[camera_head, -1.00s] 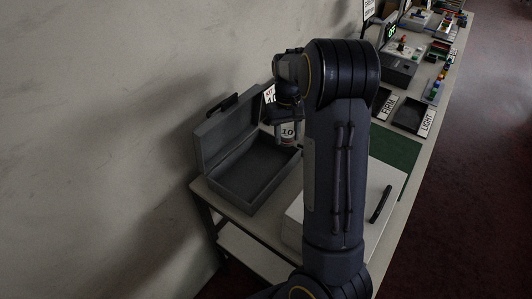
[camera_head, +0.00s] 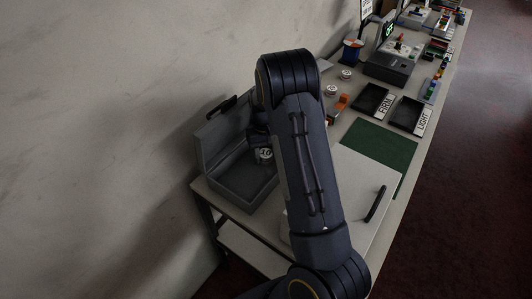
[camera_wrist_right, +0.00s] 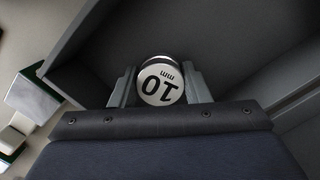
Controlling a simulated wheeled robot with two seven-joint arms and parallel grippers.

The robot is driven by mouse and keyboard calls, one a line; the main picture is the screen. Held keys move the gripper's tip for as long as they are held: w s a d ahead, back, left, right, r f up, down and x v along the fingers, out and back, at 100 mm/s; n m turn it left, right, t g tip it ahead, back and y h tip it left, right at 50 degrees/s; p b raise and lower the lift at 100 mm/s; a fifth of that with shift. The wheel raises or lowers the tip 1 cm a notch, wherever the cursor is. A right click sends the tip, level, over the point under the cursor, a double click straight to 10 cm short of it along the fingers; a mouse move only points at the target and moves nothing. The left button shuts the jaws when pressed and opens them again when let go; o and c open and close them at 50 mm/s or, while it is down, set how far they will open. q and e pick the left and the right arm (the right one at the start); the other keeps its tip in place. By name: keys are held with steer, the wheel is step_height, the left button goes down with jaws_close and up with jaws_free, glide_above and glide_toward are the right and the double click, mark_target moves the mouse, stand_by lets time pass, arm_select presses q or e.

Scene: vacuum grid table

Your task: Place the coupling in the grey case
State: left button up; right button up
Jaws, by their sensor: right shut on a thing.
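My right arm hides part of the case. My left gripper is not in view.
A green mat (camera_head: 380,145) and a white board with a black handle (camera_head: 375,204) lie right of my arm. Two dark trays marked FIRM (camera_head: 372,100) and LIGHT (camera_head: 410,115) lie beyond. Other labelled cylinders (camera_head: 331,90) stand farther back.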

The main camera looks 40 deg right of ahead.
steer(key=o, duration=1)
steer(key=shift+f, duration=0.1)
